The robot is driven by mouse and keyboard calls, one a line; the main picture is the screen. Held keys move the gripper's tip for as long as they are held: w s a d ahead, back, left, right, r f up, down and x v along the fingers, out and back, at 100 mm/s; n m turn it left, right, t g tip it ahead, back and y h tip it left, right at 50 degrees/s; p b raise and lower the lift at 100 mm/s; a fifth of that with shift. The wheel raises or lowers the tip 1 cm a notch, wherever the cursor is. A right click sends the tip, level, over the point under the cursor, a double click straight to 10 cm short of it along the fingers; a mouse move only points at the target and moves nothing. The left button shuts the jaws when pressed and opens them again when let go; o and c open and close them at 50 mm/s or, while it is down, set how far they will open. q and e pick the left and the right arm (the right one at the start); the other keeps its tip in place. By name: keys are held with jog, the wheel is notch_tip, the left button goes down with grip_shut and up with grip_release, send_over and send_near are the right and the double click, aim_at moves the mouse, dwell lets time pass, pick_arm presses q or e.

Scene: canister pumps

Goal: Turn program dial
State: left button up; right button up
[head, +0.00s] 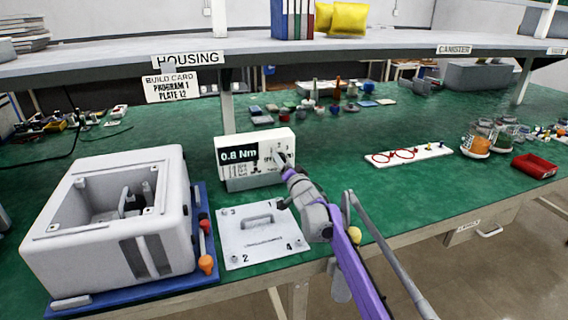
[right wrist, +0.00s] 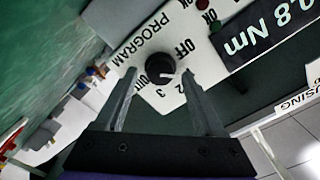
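The controller box (head: 255,160) is white, with a dark display reading 0.8 Nm. Its black round program dial (right wrist: 160,64) shows in the right wrist view, on a white panel marked PROGRAM, OFF, 2 and 3; another label there is hard to read. A small pale mark on the knob points toward the lower right of that view. My right gripper (right wrist: 159,76) is open, its two fingers on either side of the dial; contact is not clear. In the head view the right gripper (head: 287,168) covers the dial. My left gripper is not in view.
A build card (head: 172,87) reads PROGRAM 1, PLATE 12. A large white housing (head: 115,225) stands on a blue base at left. A metal plate (head: 258,240) with a handle lies before the controller. A white strip with red rings (head: 410,154) and a red tray (head: 535,166) are right.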

jog(key=v, duration=1)
jog(key=shift+s+d+p, duration=0.15)
jog(key=shift+s+p, duration=0.25)
jog(key=shift+p, duration=0.05)
